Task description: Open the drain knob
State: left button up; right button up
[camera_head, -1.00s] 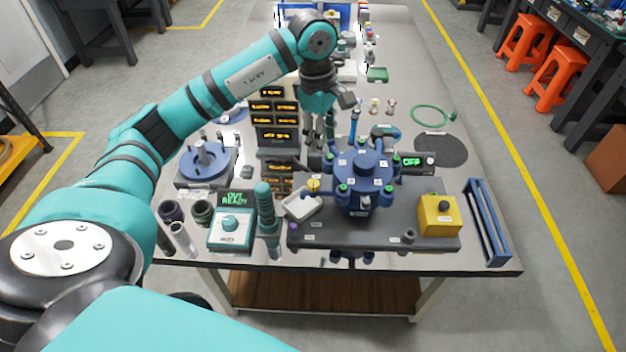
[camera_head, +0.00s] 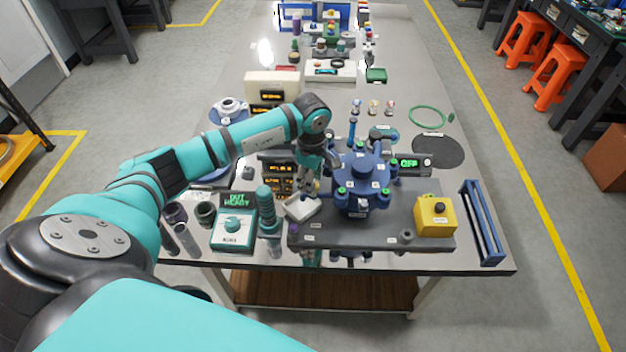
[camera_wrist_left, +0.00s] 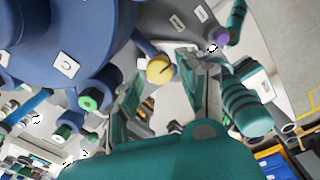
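A small yellow knob (camera_wrist_left: 160,68), which I take for the drain knob, sticks out from the side of the blue vessel (camera_head: 362,182) in the left wrist view. My left gripper (camera_head: 311,186) is at the vessel's left side, above a white tray (camera_head: 303,208). In the left wrist view its two fingers are apart, with the knob showing just beyond and between the tips. I cannot tell whether either finger touches it. In the head view the gripper hides the knob. My right gripper is not in view.
The vessel stands on a dark base plate (camera_head: 375,235) with a yellow box (camera_head: 434,215). A green ribbed handle (camera_head: 267,207) and a teal control box (camera_head: 233,228) stand to the left. A blue rack (camera_head: 482,222) lies at the right.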

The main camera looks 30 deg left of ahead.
pick_arm(q)
jog(key=shift+f, duration=0.8)
jog(key=shift+c, duration=0.5)
grip_shut()
